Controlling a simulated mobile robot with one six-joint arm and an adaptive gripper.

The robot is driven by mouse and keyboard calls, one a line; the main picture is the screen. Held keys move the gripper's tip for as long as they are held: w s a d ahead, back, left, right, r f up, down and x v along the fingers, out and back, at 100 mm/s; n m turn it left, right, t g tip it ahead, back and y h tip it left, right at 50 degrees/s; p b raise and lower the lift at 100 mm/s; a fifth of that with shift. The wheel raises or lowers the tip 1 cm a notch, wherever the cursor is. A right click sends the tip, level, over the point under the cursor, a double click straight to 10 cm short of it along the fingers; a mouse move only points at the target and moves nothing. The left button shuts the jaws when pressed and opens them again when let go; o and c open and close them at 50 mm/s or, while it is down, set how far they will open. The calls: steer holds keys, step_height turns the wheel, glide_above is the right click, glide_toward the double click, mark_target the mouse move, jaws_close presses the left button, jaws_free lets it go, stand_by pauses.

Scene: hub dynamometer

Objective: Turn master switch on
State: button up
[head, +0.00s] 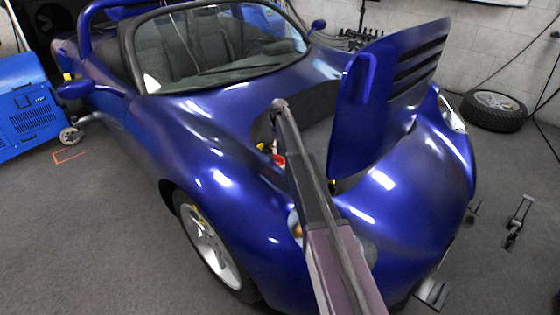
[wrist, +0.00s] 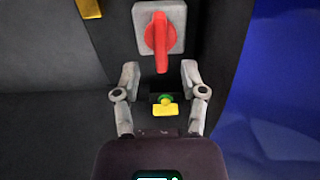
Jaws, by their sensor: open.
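The master switch is a red rotary knob (wrist: 160,40) on a light grey square plate (wrist: 179,14), at the top of the wrist view. Its handle points straight down in the picture. My gripper (wrist: 159,68) is open and empty, with one finger on each side below the knob. The knob's lower end lies just above the gap between the fingertips; I cannot tell how far off it is in depth. In the head view my arm reaches over the car's open front compartment, and a small red patch (head: 279,160) shows beside it. The gripper cannot be made out there.
A small yellow and green part (wrist: 165,106) sits below the switch, between my fingers. A yellow piece (wrist: 89,8) is at upper left. The blue car (head: 215,170) has its front lid (head: 385,100) raised right of my arm. Blue bodywork (wrist: 280,90) lies right in the wrist view.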

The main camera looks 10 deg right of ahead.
mark_target(279, 156)
steer(key=shift+f+b, duration=1.85)
steer(key=shift+f, duration=0.3)
